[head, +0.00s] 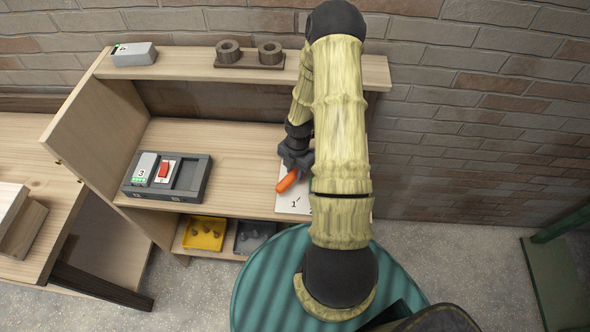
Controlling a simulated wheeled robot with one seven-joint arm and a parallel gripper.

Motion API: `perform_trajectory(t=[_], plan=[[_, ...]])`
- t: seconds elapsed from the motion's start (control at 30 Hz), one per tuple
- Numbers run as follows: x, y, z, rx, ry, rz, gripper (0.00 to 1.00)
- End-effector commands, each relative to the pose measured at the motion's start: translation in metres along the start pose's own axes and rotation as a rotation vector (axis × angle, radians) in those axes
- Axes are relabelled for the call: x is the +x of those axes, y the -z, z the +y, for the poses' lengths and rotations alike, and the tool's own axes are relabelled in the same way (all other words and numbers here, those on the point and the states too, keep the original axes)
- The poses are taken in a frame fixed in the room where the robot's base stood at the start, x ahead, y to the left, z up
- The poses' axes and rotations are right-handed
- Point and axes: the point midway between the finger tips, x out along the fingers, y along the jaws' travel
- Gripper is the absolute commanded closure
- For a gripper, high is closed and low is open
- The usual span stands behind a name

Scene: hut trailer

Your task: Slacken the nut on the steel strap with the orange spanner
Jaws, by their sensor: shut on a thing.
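The orange spanner (287,181) is over the white numbered board (295,203) at the right of the middle shelf. My gripper (295,163) is shut on the spanner at its upper end; the orange part slants down to the left. I cannot tell whether the spanner touches the board. My arm covers the right part of the board. I cannot make out the steel strap or its nut in the head view.
A dark grey holder (192,192) with a red switch sits left on the shelf (240,155). Below are a yellow tray (204,233) and a dark tray (243,242). The top shelf carries a grey box (134,55) and two brown rings (250,52). Bare shelf lies between holder and board.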

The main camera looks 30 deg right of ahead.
Motion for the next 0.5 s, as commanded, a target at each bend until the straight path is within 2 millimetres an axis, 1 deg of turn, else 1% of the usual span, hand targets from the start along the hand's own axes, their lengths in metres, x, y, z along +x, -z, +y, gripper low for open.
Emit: perform_trajectory(t=[0.03, 0.3, 0.5], plan=[[-0.008, 0.000, 0.001, -0.001, -0.002, -0.002, 1.00], [-0.025, 0.002, 0.000, 0.000, -0.001, -0.001, 1.00], [-0.025, 0.002, 0.000, 0.000, -0.001, 0.000, 1.00]])
